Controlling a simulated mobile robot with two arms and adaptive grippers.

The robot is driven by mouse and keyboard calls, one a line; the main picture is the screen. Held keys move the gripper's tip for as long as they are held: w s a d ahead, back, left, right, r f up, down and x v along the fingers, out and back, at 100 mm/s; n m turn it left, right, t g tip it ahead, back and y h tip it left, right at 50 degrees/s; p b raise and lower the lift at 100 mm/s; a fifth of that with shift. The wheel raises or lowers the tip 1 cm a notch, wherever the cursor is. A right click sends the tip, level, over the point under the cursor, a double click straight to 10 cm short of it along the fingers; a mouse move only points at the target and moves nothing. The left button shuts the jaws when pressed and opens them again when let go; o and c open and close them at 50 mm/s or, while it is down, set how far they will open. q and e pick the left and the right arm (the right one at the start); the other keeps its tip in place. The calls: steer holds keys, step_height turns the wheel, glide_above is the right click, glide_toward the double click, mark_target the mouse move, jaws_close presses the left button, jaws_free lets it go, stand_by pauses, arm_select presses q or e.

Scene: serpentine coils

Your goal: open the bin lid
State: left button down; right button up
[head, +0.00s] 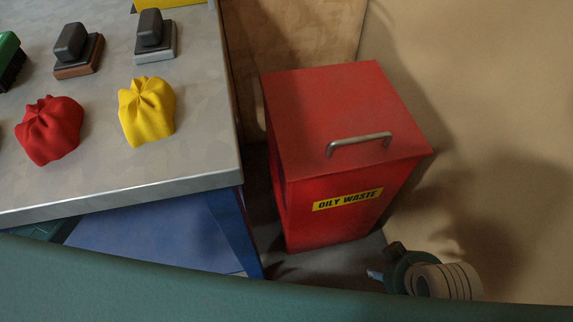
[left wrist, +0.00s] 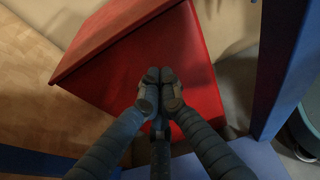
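The red bin (head: 335,210) stands on the floor right of the workbench, with a yellow "OILY WASTE" label on its front. Its red lid (head: 330,105) lies flat and closed, with a grey bar handle (head: 359,142) near the front edge. In the left wrist view, my left gripper (left wrist: 159,76) has its fingertips together in front of a red face of the bin (left wrist: 190,60). I see nothing between them, and cannot tell whether they touch the bin.
The grey workbench (head: 100,185) holds a red cloth bundle (head: 50,130), a yellow cloth bundle (head: 147,110) and several dark-handled blocks. Its blue leg (head: 232,225) stands close left of the bin. A tan wall (head: 500,130) is at the right. Space above the lid looks clear.

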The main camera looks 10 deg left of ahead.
arm_select(q)
steer(key=w+d, duration=0.3)
steer(key=d, duration=0.6)
steer(key=shift+r+m+p, duration=0.3)
arm_select(e)
steer(key=shift+r, duration=0.4)
arm_select(q)
step_height(320, 180, up, 7)
steer(key=n+p, duration=0.1)
steer(key=p, duration=0.3)
steer(key=shift+w+g, duration=0.15)
steer(key=shift+g, duration=0.25)
arm_select(e)
steer(key=s+x, duration=0.2)
steer(key=x, duration=0.8)
steer(key=shift+f+g, duration=0.4)
steer(key=shift+f, duration=0.2)
arm_select(q)
steer(key=shift+f, duration=0.1)
arm_select(e)
steer(key=shift+a+r, duration=0.1)
